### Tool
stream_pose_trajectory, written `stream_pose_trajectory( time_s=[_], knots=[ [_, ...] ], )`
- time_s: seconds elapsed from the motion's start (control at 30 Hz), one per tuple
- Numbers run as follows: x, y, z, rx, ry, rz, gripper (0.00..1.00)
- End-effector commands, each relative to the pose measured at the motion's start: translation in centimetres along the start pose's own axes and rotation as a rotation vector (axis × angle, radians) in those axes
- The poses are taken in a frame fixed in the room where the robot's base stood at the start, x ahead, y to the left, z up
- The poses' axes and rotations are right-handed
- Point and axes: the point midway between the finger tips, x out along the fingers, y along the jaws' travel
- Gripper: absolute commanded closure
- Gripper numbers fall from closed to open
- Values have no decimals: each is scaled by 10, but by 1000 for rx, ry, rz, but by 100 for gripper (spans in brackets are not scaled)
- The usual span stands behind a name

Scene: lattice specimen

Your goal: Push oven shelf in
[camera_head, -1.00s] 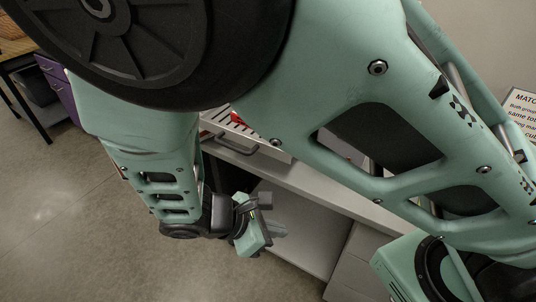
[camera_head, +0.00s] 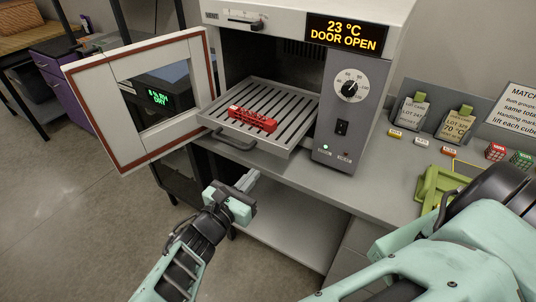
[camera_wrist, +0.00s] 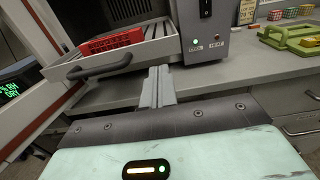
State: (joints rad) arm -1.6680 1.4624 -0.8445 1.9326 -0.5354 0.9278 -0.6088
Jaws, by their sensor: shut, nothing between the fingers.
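The oven (camera_head: 370,50) stands on the bench with its door (camera_head: 150,95) swung open to the left and a display reading 23 °C, DOOR OPEN. Its slatted shelf (camera_head: 285,93) is pulled out, with a handle (camera_head: 233,141) at its front and a red lattice specimen (camera_head: 252,119) lying on it. My gripper (camera_head: 248,181) is shut and empty, in front of and below the shelf handle, apart from it. In the wrist view my closed fingers (camera_wrist: 158,86) point toward the bench and oven, with the shelf handle (camera_wrist: 100,68) to their upper left.
Right of the oven, the bench (camera_head: 370,185) carries a green fixture (camera_head: 435,190), lot cards (camera_head: 411,112), small labels, and red (camera_head: 495,151) and green (camera_head: 521,159) lattice cubes. The open door fills space left of the shelf. The floor in front is clear.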

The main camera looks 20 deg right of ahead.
Motion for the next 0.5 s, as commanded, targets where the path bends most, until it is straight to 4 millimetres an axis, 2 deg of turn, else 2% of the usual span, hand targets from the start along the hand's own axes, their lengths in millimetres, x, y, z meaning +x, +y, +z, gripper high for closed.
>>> stream_pose_trajectory(
  time_s=[0.03,0.2,0.4,0.5],
  knots=[
    [13,-1,-1,-1,-4,-5,100],
    [47,-1,-1,0,-3,-5,100],
    [77,-1,-2,0,-1,-4,100],
    [85,-1,-1,1,1,-3,100]
  ],
)
